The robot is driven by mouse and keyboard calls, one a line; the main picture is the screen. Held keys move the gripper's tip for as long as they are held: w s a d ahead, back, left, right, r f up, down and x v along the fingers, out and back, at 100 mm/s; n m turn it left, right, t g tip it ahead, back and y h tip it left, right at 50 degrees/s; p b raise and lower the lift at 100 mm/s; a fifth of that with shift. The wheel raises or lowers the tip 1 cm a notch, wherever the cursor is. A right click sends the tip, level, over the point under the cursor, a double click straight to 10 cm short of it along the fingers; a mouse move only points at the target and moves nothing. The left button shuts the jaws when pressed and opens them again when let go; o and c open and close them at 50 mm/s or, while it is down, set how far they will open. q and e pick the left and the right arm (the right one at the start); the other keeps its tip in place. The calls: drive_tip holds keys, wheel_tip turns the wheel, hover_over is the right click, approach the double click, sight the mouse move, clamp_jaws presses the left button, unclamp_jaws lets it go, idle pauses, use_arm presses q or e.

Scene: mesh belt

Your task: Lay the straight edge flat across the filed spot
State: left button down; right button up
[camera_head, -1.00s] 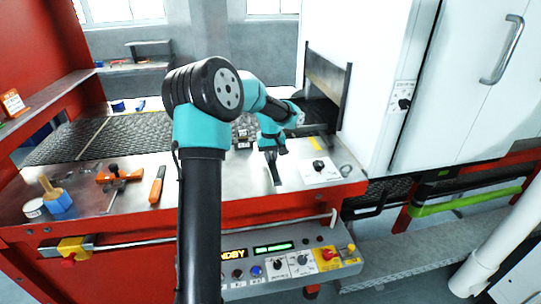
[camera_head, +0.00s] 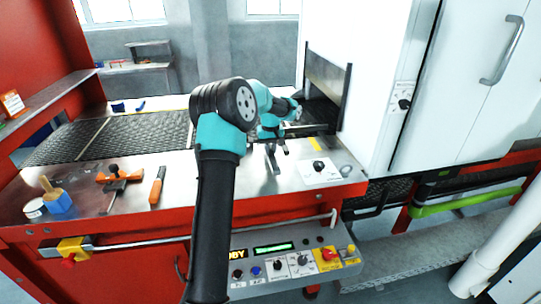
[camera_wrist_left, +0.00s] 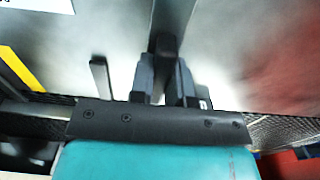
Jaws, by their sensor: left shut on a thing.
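My left gripper (camera_head: 272,143) is over the back edge of the steel ledge, beside the mesh belt (camera_head: 140,133). In the left wrist view its fingers (camera_wrist_left: 166,85) are shut on a dark, narrow bar, which I take to be the straight edge (camera_wrist_left: 174,25). In the head view the straight edge (camera_head: 273,162) points toward the front of the ledge. I cannot tell if it touches the steel. I cannot make out a filed spot. My right gripper is not in view.
A second short dark bar (camera_wrist_left: 101,80) is beside the gripper. An orange-handled tool (camera_head: 118,176), an orange-and-black tool (camera_head: 157,186), a blue block with brush (camera_head: 58,200) and a white roll (camera_head: 34,209) are on the left ledge.

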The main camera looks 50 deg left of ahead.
use_arm(q)
drive_tip(key=shift+f, duration=1.4)
drive_tip(key=shift+f, duration=0.1)
drive_tip(key=c, duration=1.1)
unclamp_jaws()
drive_tip(key=shift+f, duration=0.1)
wheel_tip(320, 180, up, 12)
drive_tip(key=shift+r, duration=0.2)
